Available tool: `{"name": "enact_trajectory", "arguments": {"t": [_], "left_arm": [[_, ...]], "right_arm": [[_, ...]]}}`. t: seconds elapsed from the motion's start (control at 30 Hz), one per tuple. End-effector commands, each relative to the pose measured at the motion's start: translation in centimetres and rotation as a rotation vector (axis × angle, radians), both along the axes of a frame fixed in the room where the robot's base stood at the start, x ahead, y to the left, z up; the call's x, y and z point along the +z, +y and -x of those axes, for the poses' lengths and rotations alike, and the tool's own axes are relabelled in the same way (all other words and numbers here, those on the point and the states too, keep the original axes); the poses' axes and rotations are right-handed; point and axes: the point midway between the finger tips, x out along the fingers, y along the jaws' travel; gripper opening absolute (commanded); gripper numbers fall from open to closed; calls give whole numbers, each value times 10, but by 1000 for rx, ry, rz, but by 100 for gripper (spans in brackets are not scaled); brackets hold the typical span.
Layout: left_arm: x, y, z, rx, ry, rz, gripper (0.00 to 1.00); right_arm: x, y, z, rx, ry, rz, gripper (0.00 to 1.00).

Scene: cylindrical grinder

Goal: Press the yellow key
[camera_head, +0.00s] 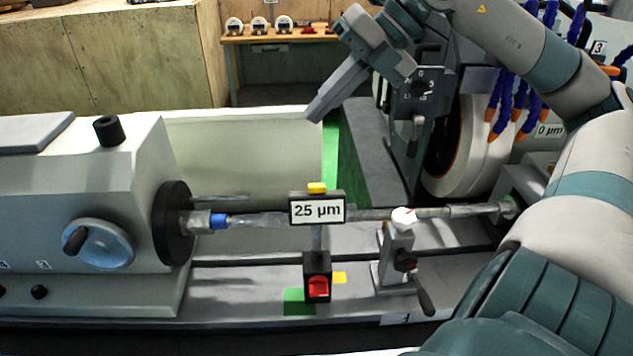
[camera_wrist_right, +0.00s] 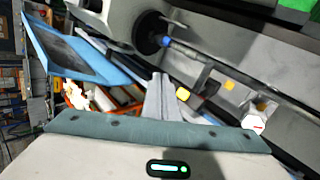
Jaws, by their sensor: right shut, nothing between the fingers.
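The yellow key (camera_head: 317,187) is a small block on top of the black-framed display (camera_head: 317,209) that reads 25 µm. In the right wrist view a yellow block that looks like this key (camera_wrist_right: 182,93) shows just right of my fingertips. My right gripper (camera_head: 318,112) is shut and empty, with its fingers slanting down to the left. In the head view its tips are above the key in the picture, with a visible gap. The shut fingers (camera_wrist_right: 160,88) also show in the right wrist view. My left gripper is not in view.
Below the display is a black block with a red switch (camera_head: 318,287). The long workpiece shaft (camera_head: 262,219) runs behind the display from the chuck (camera_head: 172,224). A white dial gauge (camera_head: 403,218) is to the right. The grinding wheel (camera_head: 462,150) is behind my right arm.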

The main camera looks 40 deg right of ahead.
Motion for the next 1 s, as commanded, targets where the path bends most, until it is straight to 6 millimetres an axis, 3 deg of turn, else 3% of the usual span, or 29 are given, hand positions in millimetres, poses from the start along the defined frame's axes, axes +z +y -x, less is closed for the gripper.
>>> {"name": "enact_trajectory", "arguments": {"t": [0.27,0.8,1.0], "left_arm": [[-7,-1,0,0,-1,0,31],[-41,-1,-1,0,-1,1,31],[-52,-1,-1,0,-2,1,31]], "right_arm": [[-13,3,3,1,0,0,0],[-70,17,20,1,-1,0,0],[-80,20,24,1,-1,0,0]]}}
